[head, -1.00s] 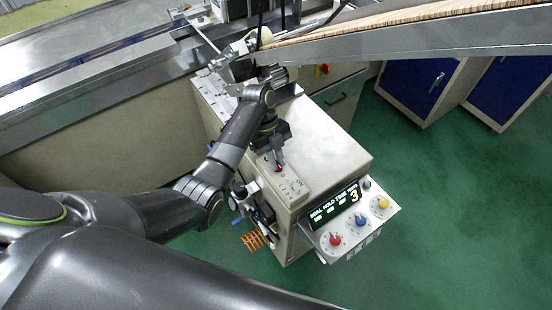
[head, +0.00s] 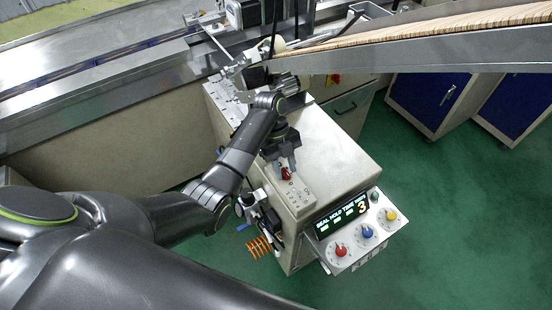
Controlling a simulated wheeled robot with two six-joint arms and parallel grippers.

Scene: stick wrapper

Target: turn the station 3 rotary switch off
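The station 3 rotary switch (head: 286,174) is a small red knob on a pale plate with printed marks, on top of the beige machine cabinet. My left gripper (head: 285,167) points down at it from above. Its two fingers show apart, with the red knob at their tips. I cannot tell whether they touch it. The knob's exact pointing direction is too small to read. My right gripper is not in view.
A display panel (head: 342,209) showing "3" is on the cabinet's front, with red (head: 340,250), blue (head: 367,231) and yellow (head: 390,215) knobs below it. An orange coil (head: 259,247) is at the cabinet's left side. A metal chute (head: 420,52) slopes overhead. Green floor is free at right.

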